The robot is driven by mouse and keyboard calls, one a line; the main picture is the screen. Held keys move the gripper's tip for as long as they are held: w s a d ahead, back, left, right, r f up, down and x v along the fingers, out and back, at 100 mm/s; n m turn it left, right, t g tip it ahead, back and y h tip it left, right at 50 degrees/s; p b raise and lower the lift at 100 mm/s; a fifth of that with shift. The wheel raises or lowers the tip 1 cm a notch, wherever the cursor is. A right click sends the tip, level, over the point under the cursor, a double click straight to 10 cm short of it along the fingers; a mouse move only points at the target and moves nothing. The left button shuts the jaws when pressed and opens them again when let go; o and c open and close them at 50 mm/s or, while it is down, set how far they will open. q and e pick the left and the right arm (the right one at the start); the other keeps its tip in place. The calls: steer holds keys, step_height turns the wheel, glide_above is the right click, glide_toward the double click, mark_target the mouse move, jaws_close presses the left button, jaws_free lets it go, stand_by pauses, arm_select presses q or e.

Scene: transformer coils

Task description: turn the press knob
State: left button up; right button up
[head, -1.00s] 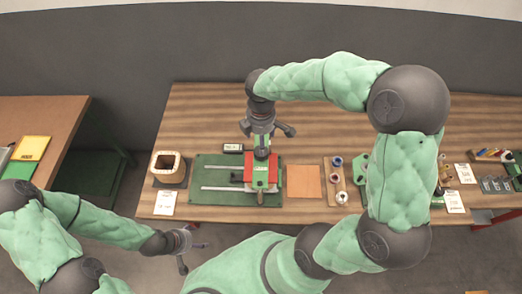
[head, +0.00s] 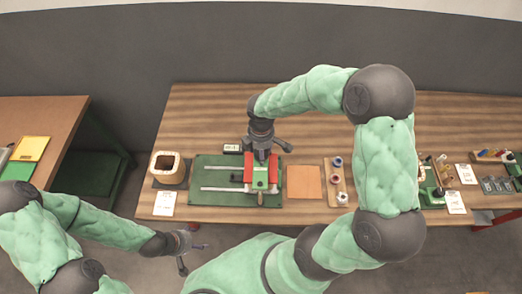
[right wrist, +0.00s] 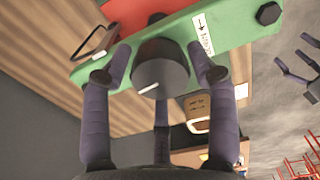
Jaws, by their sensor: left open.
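The press knob (right wrist: 160,70) is a dark round knob with a white pointer line, on a green bar in the right wrist view. My right gripper (right wrist: 159,55) has its fingers spread on both sides of it. Narrow gaps show between the fingertips and the knob, and a third finger is below. In the head view my right gripper (head: 263,148) points down over the press (head: 261,179), which has red blocks and a green body. It hides the knob there. My left gripper (head: 190,254) is open and empty, in front of the table, far from the press.
The green base plate (head: 215,204) carries two rails. An orange square (head: 304,182) and a rack of spools (head: 337,185) lie at right. A side table (head: 62,112) with coloured sheets stands at far left.

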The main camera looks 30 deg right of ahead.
steer(key=c, duration=0.5)
steer(key=shift+m, duration=0.3)
steer(key=o, duration=1.1)
steer(key=shift+o, duration=0.2)
step_height(320, 180, up, 12)
